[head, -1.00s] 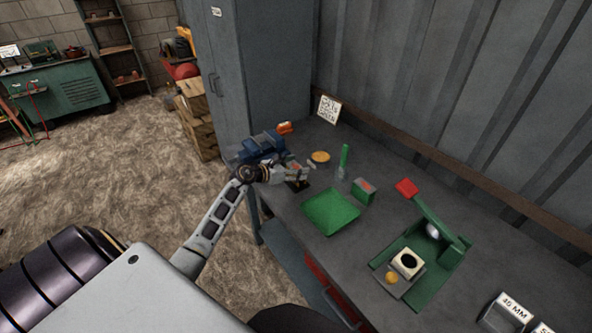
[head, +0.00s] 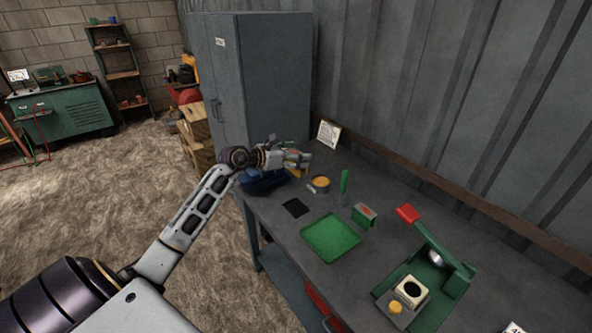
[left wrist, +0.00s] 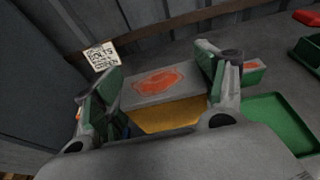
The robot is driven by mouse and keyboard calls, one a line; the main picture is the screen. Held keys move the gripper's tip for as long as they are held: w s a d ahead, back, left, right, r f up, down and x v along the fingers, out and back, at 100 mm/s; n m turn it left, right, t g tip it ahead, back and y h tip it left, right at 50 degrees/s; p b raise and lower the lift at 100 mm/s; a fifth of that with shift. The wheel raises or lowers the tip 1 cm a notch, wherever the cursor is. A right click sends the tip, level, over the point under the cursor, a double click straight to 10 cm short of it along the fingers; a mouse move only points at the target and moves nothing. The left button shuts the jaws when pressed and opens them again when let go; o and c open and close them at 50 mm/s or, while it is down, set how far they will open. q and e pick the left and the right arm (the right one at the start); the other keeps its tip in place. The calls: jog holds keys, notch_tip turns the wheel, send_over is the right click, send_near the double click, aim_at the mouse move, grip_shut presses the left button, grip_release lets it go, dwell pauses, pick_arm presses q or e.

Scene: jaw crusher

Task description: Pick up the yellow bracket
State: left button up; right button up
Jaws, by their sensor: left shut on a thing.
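My left gripper (head: 303,160) is raised above the back left of the workbench. In the left wrist view, its green-padded fingers (left wrist: 160,85) are shut on either side of the yellow bracket (left wrist: 170,118). The bracket's upper face is grey with an orange-red patch, and its yellow side shows below. In the head view, the bracket (head: 293,172) is small and partly hidden by the gripper. It appears clear of the bench. My right gripper is not in view.
A blue vise (head: 262,182) sits behind and below my left arm. A black square (head: 296,208), a green tray (head: 331,236), a green block (head: 364,214), a yellow-filled dish (head: 320,183) and the green crusher (head: 447,262) with a red-ended lever are on the bench. A sign (head: 328,134) leans at the back.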

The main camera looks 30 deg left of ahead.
pick_arm(q)
notch_tip(320, 180, up, 10)
jog(key=shift+r+b, duration=0.1)
jog(key=shift+b, duration=0.25)
jog(key=shift+r, duration=0.25)
